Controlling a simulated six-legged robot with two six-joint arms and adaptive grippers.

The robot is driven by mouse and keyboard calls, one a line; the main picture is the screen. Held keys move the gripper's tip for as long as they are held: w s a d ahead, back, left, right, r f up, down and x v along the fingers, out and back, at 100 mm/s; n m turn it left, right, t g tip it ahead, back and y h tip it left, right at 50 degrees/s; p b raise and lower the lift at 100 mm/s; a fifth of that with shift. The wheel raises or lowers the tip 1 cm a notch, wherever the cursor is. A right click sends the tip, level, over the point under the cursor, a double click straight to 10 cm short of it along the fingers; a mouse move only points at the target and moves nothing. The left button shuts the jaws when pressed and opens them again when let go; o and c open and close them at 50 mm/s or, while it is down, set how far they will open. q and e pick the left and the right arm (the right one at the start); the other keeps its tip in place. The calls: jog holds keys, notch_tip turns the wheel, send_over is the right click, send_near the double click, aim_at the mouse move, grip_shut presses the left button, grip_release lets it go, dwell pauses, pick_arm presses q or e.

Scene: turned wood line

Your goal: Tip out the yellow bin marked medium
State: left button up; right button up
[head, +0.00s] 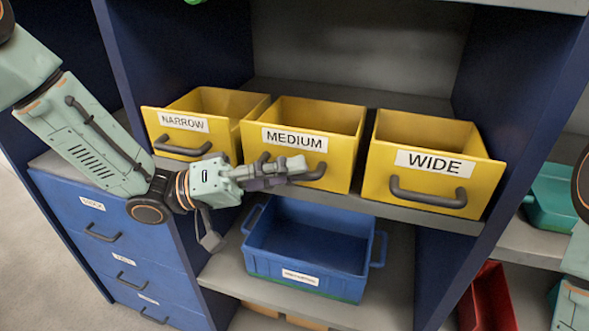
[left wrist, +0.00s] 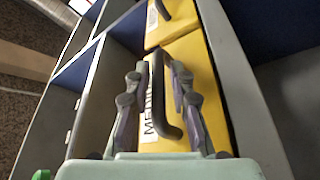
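The yellow bin marked MEDIUM (head: 338,115) stands upright on the shelf, between the bins marked NARROW and WIDE. Its dark handle is on the front below the label, partly covered by my left gripper (head: 290,170). In the left wrist view the MEDIUM bin (left wrist: 203,85) and its handle show ahead of the gripper (left wrist: 160,66). The two fingers are apart, one on each side of the handle, with gaps visible. The part of the bin's inside that I see is bare; its floor is mostly hidden. My right gripper is out of view.
The NARROW bin (head: 222,103) and WIDE bin (head: 425,130) stand close on either side. A blue tub (head: 300,262) with side handles sits on the lower shelf beneath. Blue drawers (head: 95,215) are at left. A green bin (head: 552,195) and red bin (head: 490,298) are at right.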

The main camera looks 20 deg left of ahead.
pick_arm(q)
jog(key=shift+w, duration=0.1)
jog(key=shift+s+a+r, duration=0.1)
jog(key=shift+s+a, duration=0.3)
jog(key=shift+a, duration=0.05)
jog(key=shift+c, duration=1.2)
jog(key=shift+w+d, duration=0.2)
jog(key=shift+w, duration=0.1)
grip_shut()
jog(key=shift+s, duration=0.15)
